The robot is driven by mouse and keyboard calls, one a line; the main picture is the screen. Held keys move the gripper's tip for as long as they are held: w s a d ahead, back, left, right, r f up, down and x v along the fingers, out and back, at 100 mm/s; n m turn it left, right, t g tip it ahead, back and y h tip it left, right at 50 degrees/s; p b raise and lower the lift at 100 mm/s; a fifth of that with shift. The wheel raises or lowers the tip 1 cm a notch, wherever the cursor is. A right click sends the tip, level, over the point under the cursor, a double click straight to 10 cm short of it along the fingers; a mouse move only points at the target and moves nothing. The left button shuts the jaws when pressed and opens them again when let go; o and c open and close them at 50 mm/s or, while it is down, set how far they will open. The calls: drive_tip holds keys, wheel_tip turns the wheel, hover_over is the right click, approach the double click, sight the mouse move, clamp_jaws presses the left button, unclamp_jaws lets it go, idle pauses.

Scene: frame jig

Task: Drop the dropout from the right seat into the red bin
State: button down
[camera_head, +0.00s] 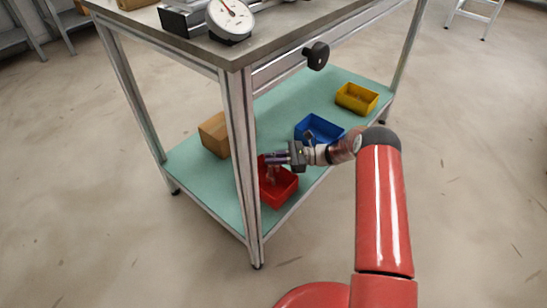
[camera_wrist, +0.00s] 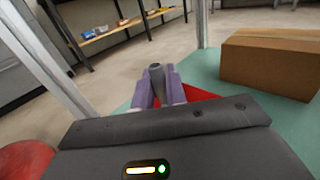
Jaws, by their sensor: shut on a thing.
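My gripper (camera_head: 274,158) is over the red bin (camera_head: 281,188) on the lower shelf, at the height of the bin's opening or a little above. In the wrist view its two purple fingers (camera_wrist: 158,88) are shut on a small grey piece with a rounded end, the dropout (camera_wrist: 155,73). Part of the red bin (camera_wrist: 200,94) shows behind and below the fingers. The dropout's far side is hidden by the fingers, and it is too small to make out in the head view. The right seat cannot be made out in either view.
A blue bin (camera_head: 318,130) and a yellow bin (camera_head: 356,98) stand farther along the green shelf (camera_head: 205,183). A cardboard box (camera_head: 214,135) is left of the red bin. A table leg (camera_head: 241,160) stands close to my gripper. The tabletop (camera_head: 270,45) with a dial gauge (camera_head: 230,18) is above.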

drive_tip(key=c, duration=1.3)
unclamp_jaws()
drive_tip(key=shift+c, duration=0.2)
drive_tip(key=shift+d, duration=0.1)
drive_tip(key=d+b, duration=0.1)
drive_tip(key=d, duration=0.6)
drive_tip(key=shift+w+d, duration=0.25)
drive_tip(key=shift+w, duration=0.2)
